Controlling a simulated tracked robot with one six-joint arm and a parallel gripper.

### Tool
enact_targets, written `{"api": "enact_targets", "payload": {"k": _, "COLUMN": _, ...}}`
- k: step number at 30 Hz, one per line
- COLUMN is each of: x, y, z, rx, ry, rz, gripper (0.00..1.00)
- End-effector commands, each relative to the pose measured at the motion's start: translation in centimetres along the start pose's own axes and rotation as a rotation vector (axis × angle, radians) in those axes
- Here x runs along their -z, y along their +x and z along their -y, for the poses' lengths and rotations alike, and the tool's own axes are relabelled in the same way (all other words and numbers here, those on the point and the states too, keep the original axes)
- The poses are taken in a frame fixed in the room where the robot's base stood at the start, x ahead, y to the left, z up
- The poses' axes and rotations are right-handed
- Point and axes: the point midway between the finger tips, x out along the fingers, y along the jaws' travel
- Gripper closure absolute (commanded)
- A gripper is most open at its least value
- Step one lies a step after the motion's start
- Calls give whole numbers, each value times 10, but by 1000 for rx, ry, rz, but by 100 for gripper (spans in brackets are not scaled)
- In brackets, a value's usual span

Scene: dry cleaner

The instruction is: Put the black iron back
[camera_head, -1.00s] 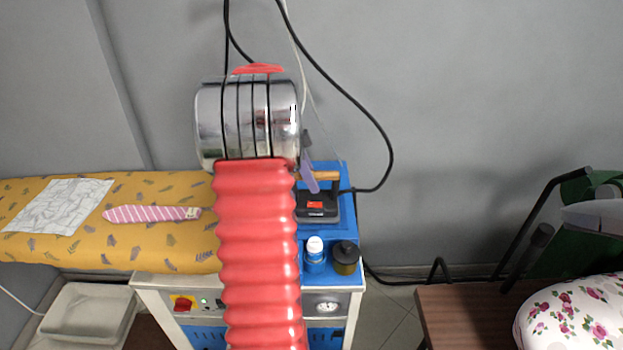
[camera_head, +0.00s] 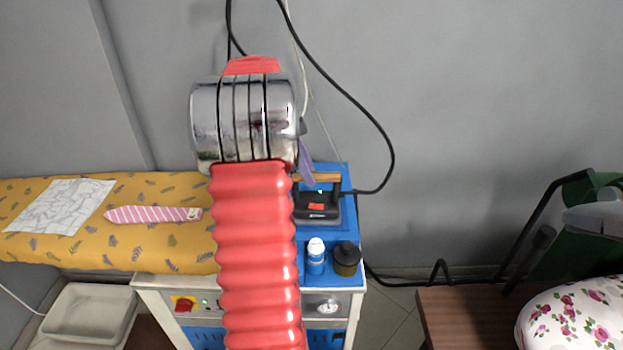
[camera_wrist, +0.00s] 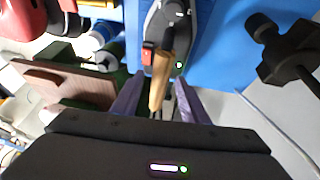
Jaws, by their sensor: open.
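My gripper is open and empty. In the head view one purple finger (camera_head: 305,160) shows just above and left of the handle; my red and chrome arm hides the rest.
A yellow padded board (camera_head: 150,245) with a pink striped tie (camera_head: 150,214) lies left. A black cable (camera_head: 385,130) hangs behind right. A brown table (camera_head: 470,320) stands right.

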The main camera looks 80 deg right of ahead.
Motion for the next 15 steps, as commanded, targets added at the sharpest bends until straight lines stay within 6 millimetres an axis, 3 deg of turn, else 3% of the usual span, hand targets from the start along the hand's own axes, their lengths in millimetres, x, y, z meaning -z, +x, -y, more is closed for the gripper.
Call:
{"api": "enact_targets", "payload": {"k": 9, "x": 0, "y": -56, "z": 1, "rx": 3, "ry": -1, "rz": 0, "gripper": 60}}
{"api": "enact_targets", "payload": {"k": 15, "x": 0, "y": -78, "z": 0, "rx": 1, "ry": 0, "rz": 0, "gripper": 60}}
